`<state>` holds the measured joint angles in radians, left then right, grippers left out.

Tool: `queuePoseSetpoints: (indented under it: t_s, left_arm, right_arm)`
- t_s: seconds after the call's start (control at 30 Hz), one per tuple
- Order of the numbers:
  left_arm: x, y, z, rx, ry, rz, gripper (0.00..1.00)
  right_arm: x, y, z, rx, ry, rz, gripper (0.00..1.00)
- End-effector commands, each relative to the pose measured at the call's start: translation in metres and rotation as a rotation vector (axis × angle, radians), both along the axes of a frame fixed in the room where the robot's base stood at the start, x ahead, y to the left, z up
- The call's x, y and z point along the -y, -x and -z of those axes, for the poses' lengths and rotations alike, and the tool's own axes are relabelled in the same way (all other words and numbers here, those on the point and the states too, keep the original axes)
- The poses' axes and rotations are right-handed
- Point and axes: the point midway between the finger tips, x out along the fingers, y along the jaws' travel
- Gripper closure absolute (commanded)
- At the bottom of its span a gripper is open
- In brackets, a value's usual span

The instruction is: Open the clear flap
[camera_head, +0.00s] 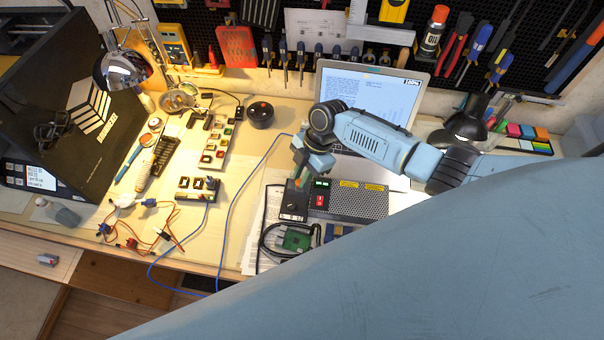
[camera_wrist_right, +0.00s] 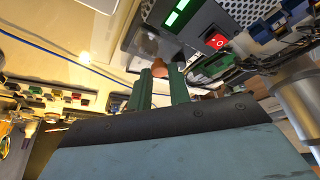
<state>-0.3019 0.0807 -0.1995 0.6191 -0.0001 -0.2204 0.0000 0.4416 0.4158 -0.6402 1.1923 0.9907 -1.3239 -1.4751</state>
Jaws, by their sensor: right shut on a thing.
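A small black control box (camera_head: 292,205) with a knob sits on the bench, left of a grey power unit. My right gripper (camera_head: 299,178) reaches down over its back end. In the right wrist view, the two green fingers of my right gripper (camera_wrist_right: 160,80) are close together at a see-through plastic edge, which I take to be the clear flap (camera_wrist_right: 150,38). Its outline is faint, and how far it is raised cannot be told. A round orange-brown part (camera_wrist_right: 158,71) shows between the fingertips. My left gripper is not in view.
The power unit (camera_head: 347,201) with a red switch stands right of the box. A laptop (camera_head: 370,92) is behind. A green circuit board (camera_head: 296,239) and black cable lie in front. A blue cable (camera_head: 232,203) runs left of the box. My blue arm hides the lower right.

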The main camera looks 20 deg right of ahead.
Motion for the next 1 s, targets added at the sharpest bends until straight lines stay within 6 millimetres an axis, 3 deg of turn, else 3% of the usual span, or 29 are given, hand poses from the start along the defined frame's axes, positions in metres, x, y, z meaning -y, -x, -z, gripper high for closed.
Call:
queuePoseSetpoints:
  t_s: [0.37,1.0]
  left_arm:
    - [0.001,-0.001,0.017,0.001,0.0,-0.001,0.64]
    - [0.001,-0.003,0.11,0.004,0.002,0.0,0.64]
  right_arm:
    - [0.003,-0.005,0.0,-0.06,-0.042,0.0,1.0]
    - [0.014,-0.022,-0.006,-0.402,-0.274,0.0,1.0]
